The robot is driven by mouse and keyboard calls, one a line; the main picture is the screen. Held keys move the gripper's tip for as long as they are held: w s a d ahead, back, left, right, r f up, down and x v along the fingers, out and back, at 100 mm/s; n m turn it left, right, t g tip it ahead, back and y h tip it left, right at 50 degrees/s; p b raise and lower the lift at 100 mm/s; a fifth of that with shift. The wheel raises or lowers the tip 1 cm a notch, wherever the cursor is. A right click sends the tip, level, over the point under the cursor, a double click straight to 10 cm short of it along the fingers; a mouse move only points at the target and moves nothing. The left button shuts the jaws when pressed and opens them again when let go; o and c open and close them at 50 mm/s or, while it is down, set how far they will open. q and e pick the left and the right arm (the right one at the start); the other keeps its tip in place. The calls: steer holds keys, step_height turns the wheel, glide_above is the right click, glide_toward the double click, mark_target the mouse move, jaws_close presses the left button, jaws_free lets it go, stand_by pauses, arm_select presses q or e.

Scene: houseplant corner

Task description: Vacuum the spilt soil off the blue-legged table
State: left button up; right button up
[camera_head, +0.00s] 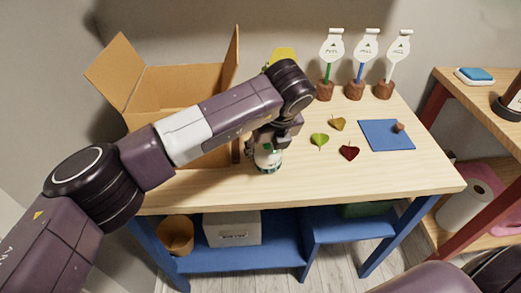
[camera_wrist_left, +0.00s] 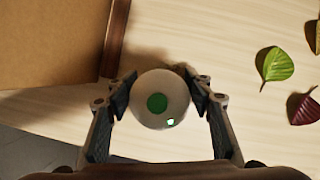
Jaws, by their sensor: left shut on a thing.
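The blue-legged table (camera_head: 320,188) has a pale wood top and fills the middle of the head view. My left gripper (camera_head: 262,140) is low over its front middle, shut on a small white round-topped device with a dark green base, seemingly the vacuum (camera_head: 267,158). In the left wrist view the vacuum (camera_wrist_left: 160,98) shows its white top and green round spot between the fingers of my left gripper (camera_wrist_left: 160,95). I cannot tell whether its base touches the tabletop. I make out no clear soil; my arm hides part of the table. My right gripper is out of view.
An open cardboard box (camera_head: 180,85) stands left of the vacuum. Green (camera_head: 319,139), yellow (camera_head: 337,122) and red (camera_head: 349,152) leaves lie right of it. A blue mat (camera_head: 385,141) lies farther right. Three plant labels stand in brown holders (camera_head: 355,90) behind. The front right tabletop is clear.

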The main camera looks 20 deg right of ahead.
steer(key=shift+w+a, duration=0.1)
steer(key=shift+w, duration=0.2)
arm_select(q)
steer(key=shift+r, duration=0.55)
step_height(320, 180, up, 4)
steer(key=shift+w+r+p, duration=0.1)
steer(key=shift+p, duration=0.8)
steer(key=shift+r, duration=0.35)
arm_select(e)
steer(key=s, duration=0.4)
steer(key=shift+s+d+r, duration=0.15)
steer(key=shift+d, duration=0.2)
arm_select(q)
steer(key=shift+r, duration=0.1)
steer(key=shift+r+p, duration=0.45)
steer(key=shift+r, duration=1)
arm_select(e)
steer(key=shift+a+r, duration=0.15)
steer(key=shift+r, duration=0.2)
